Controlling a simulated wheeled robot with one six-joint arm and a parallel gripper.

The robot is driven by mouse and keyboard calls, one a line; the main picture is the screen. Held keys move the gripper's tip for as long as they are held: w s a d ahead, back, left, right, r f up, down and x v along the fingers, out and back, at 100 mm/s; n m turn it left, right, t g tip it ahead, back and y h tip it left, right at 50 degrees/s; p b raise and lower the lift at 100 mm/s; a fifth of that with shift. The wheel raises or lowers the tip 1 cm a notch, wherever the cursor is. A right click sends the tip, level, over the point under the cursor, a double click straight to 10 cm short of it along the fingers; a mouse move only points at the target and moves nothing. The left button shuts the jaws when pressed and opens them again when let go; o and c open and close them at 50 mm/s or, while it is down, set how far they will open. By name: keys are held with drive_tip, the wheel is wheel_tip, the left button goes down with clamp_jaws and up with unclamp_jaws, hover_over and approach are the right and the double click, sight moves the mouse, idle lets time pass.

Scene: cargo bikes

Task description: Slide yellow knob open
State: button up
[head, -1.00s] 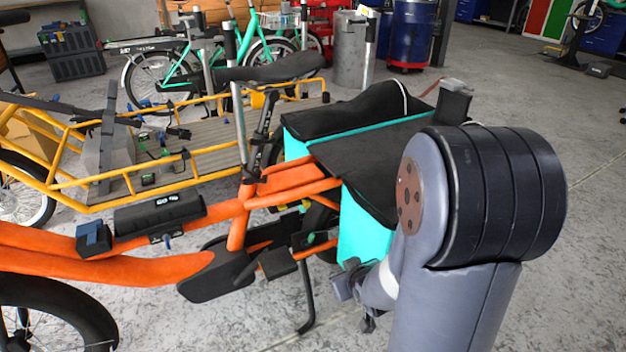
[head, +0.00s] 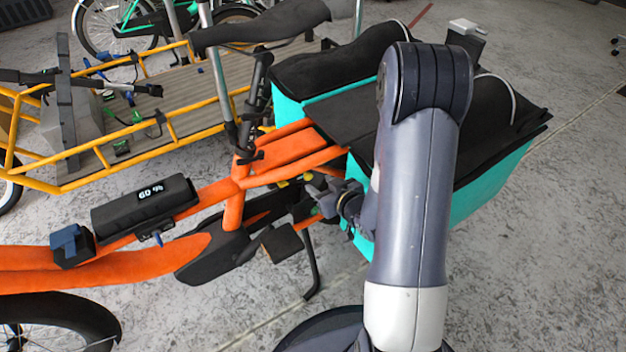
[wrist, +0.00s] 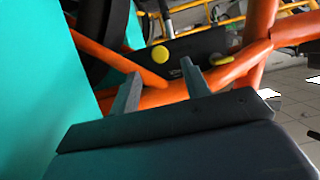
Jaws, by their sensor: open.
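The round yellow knob (wrist: 160,54) sits on a dark plate (wrist: 200,45) on the orange bike frame in the wrist view. A small yellow spot (head: 282,184) shows under the orange rear rack in the head view; I cannot tell if it is the same knob. My gripper (wrist: 160,88) is open and empty, its two fingers pointing toward the knob. The knob appears beyond the fingertips, roughly between them, without visible contact. In the head view my gripper (head: 318,190) is beside the bike's rear part, below the rack, partly hidden by my arm.
Orange frame tubes (wrist: 140,70) cross close to my fingers. A turquoise pannier (wrist: 40,80) stands close on the left in the wrist view. A pedal (head: 280,243) and kickstand (head: 312,265) are below. A yellow cargo bike (head: 170,135) stands behind. Floor at right is clear.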

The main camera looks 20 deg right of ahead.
sight(309, 178)
drive_tip(key=b+x, duration=0.1)
drive_tip(key=x, duration=0.4)
drive_tip(key=shift+f, duration=0.1)
clamp_jaws()
idle(0.3)
